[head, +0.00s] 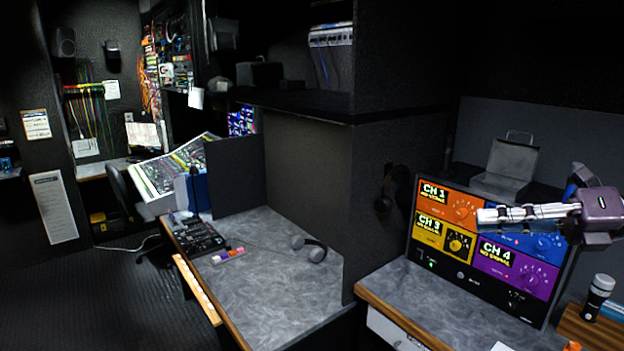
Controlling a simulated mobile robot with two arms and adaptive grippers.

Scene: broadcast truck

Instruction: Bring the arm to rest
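My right gripper (480,215) shows at the right, with a dark purple-grey body and silver fingers pointing left. It hangs in front of the colourful channel panel (430,233) and covers part of its blue CH section. The fingers overlap as one narrow bar from this angle, so I cannot tell whether they are apart. I see nothing held at the fingertips. My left gripper is not in view.
The panel stands on a grey desk (398,291). A dark cylinder with a white band (598,297) stands at the right on a wooden block (585,328). Headphones (309,247) lie on the left desk (262,290). A dark partition (380,190) separates the desks. Open floor (120,300) is at the left.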

